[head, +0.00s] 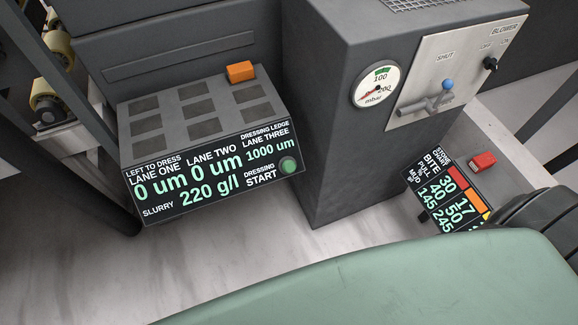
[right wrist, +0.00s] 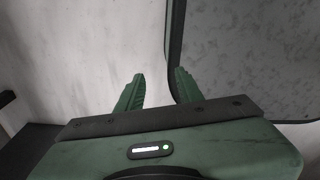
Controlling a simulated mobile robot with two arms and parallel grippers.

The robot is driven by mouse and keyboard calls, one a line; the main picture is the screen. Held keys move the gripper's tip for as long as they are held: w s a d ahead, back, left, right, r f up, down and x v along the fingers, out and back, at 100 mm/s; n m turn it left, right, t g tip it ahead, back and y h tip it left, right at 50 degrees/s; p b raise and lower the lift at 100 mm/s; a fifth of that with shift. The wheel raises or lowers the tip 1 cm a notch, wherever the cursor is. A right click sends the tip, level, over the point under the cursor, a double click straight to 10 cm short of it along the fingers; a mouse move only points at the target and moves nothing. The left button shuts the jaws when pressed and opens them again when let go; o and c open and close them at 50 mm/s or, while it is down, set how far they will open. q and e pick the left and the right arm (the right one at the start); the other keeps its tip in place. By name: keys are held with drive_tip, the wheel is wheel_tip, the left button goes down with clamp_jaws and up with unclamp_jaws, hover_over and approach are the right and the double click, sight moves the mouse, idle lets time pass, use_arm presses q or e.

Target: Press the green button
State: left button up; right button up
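The green button (head: 288,166) is round and sits at the right end of the front display panel, beside the words "DRESSING START". The panel (head: 215,178) is black with glowing green readings and belongs to a grey box with several dark recessed squares on top. No gripper shows in the head view, and nothing touches the button there. My right gripper (right wrist: 159,82) shows in the right wrist view with its two green fingers apart and nothing between them. The button is not in the right wrist view. My left gripper is not in view.
An orange block (head: 240,71) sits on the box's back edge. A tall grey cabinet (head: 335,130) with a gauge (head: 377,86) and a blue-knobbed lever (head: 448,86) stands right of the panel. A second display (head: 447,192) and a red block (head: 482,161) are further right.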

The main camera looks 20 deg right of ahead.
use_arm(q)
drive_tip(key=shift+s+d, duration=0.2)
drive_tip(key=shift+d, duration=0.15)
use_arm(e)
drive_tip(key=shift+s+d, duration=0.2)
drive_tip(key=shift+s, duration=0.05)
